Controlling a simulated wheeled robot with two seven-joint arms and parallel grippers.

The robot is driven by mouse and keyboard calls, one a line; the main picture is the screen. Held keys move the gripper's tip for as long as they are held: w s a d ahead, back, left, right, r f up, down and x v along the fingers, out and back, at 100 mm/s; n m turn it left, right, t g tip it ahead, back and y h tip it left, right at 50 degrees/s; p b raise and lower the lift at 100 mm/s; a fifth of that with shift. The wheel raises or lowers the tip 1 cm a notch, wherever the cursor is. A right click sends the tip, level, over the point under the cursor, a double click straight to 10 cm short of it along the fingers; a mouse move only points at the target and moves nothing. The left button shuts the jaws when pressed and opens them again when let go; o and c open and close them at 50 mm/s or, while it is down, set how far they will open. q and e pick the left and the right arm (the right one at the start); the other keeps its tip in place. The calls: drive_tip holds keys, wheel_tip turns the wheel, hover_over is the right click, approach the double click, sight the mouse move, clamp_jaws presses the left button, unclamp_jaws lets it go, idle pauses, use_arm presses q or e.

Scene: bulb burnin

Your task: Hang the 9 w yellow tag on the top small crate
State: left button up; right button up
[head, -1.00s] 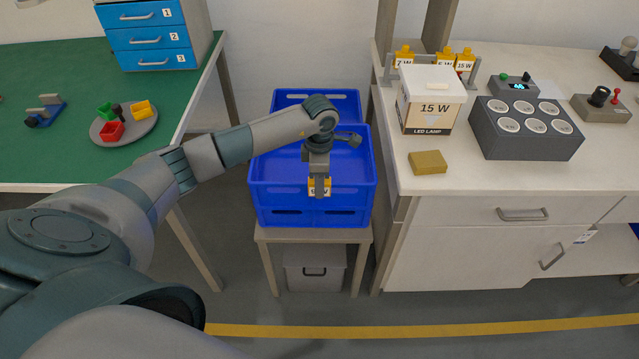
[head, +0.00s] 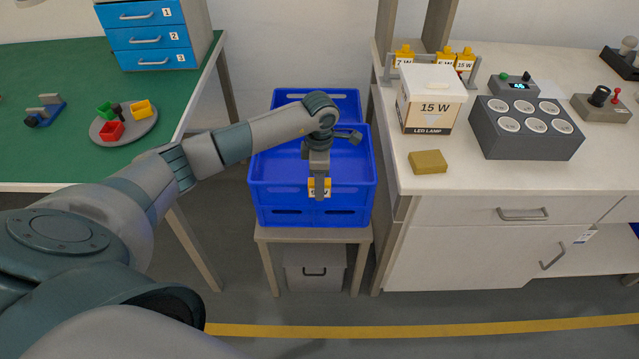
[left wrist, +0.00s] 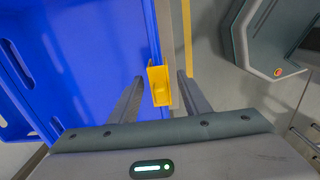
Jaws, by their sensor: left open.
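The yellow tag (head: 327,184) is at the front rim of the top small blue crate (head: 348,201), its label partly hidden behind my gripper. In the left wrist view, the tag (left wrist: 159,84) sits at the edge of the crate wall (left wrist: 95,70) as a yellow folded piece. My left gripper (head: 319,190) points down over the tag. In the left wrist view the fingers of the left gripper (left wrist: 160,82) are apart, one on each side of the tag, with visible gaps. My right gripper is not in view.
The crates rest on a small table (head: 310,235) between the green bench (head: 60,85) and the white counter (head: 480,185). Other yellow tags (head: 404,56) hang on a rack at the back of the counter. A 15 W lamp box (head: 432,105) stands before it.

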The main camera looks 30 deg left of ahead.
use_arm(q)
wheel_tip(320, 180, up, 17)
drive_tip(key=b, duration=0.2)
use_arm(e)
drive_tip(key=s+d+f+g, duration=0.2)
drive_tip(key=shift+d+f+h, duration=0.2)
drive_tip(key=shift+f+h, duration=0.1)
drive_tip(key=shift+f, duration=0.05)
use_arm(q)
drive_tip(key=shift+f, duration=0.15)
